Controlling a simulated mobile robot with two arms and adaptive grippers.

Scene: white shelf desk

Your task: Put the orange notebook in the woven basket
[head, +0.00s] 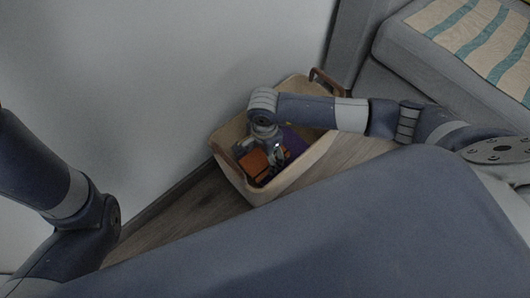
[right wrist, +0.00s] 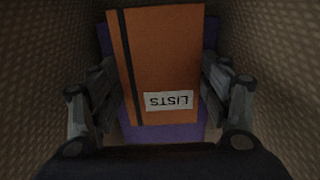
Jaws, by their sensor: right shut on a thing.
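The orange notebook (right wrist: 165,55) has a dark band along one side and a white label reading "LISTS", upside down in the right wrist view. It also shows in the head view (head: 254,163), inside the woven basket (head: 232,178). My right gripper (head: 270,158) reaches down into the basket and is shut on the notebook. Its fingers stand on both sides of the notebook in the right wrist view (right wrist: 162,90). The woven walls (right wrist: 50,70) rise on both sides there. My left arm is at the left of the head view, its gripper out of frame.
A purple thing (head: 296,140) lies in the basket, beneath the notebook. It also shows in the right wrist view (right wrist: 165,133). The basket has brown handles (head: 325,80) and stands on wooden floor by a pale wall. A grey seat with a striped cloth (head: 470,35) is at the upper right.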

